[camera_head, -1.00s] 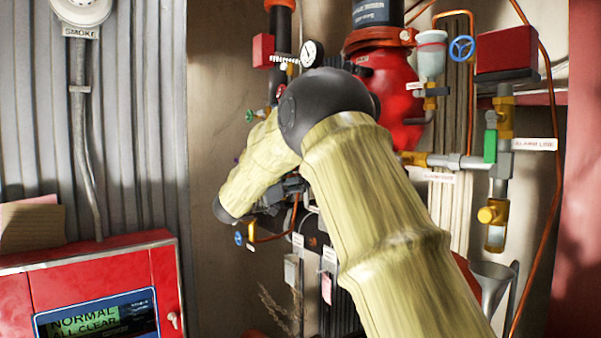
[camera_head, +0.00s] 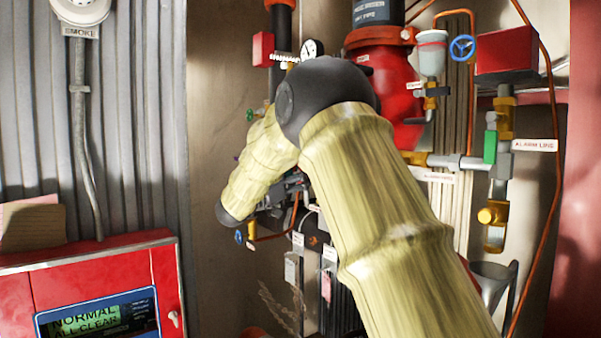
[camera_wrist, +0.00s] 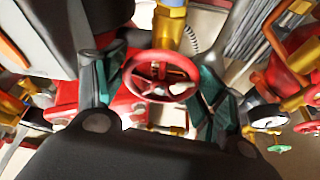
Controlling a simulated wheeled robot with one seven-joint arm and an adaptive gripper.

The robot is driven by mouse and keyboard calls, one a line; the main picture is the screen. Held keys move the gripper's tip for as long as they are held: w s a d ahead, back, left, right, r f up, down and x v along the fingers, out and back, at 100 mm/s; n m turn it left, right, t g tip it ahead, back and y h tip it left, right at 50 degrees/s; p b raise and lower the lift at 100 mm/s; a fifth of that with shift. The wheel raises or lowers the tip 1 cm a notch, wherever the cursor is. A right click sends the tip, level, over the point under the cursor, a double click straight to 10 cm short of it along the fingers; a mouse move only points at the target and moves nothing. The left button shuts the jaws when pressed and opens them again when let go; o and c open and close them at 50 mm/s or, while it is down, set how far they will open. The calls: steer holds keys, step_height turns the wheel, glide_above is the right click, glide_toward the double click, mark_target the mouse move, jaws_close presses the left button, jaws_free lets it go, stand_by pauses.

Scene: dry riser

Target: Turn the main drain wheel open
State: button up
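A red handwheel (camera_wrist: 161,76) with spokes shows in the middle of the wrist view, in front of red and brass pipework. I cannot read a label on it. My gripper (camera_wrist: 153,88) shows in the wrist view with its two teal-padded fingers apart, one on each side of the wheel. The fingers look open, and I cannot tell whether either touches the rim. In the head view my arm's elbow and forearm cover this part of the riser, so the wheel and gripper are hidden there.
A blue handwheel (camera_head: 462,48), a green lever (camera_head: 490,146) and brass fittings sit on the right pipework. A pressure gauge (camera_head: 312,48) is near my elbow. A red alarm panel (camera_head: 100,285) reading NORMAL stands at lower left. A copper pipe (camera_head: 556,180) runs down the right.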

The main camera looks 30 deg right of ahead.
steer(key=shift+o, duration=1.3)
steer(key=shift+r, duration=0.1)
